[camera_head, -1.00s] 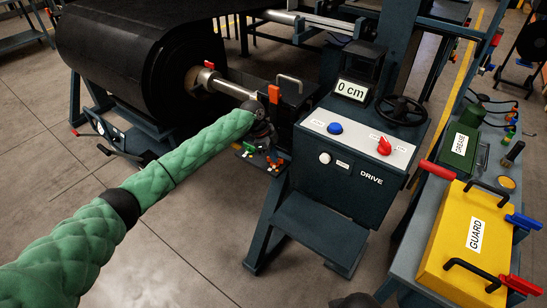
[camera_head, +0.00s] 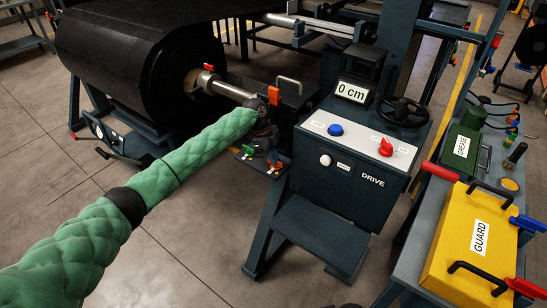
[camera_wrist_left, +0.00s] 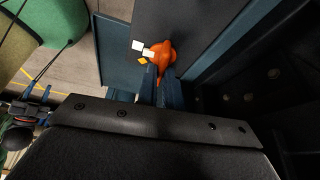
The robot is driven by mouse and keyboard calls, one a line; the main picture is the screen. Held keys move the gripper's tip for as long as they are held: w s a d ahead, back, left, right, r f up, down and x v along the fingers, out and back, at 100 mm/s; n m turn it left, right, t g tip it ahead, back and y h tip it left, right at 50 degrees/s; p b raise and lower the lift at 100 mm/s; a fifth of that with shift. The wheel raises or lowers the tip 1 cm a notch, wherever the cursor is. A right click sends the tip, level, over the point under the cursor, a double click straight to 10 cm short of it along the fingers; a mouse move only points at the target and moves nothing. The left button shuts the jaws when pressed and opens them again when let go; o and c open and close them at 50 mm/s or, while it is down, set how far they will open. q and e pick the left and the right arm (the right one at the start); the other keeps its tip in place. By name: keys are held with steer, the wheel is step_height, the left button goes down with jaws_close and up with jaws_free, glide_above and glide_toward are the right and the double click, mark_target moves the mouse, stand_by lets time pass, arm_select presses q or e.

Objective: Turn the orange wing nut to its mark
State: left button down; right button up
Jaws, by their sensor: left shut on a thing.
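The orange wing nut (camera_wrist_left: 160,55) is in the left wrist view, on a dark blue-grey plate (camera_wrist_left: 190,20). My right gripper is out of view.
The drive console (camera_head: 350,160) stands just right of my left gripper, its display reading 0 cm. The black belt roll (camera_head: 140,65) is behind my left arm. A yellow guard (camera_head: 470,240) and a green grease box (camera_head: 461,148) sit on the right bench. Floor at lower left is open.

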arm_select(q)
steer(key=c, duration=1.5)
jaws_free()
steer(key=shift+c, duration=0.2)
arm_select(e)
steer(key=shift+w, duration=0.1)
arm_select(q)
steer(key=shift+r, duration=0.1)
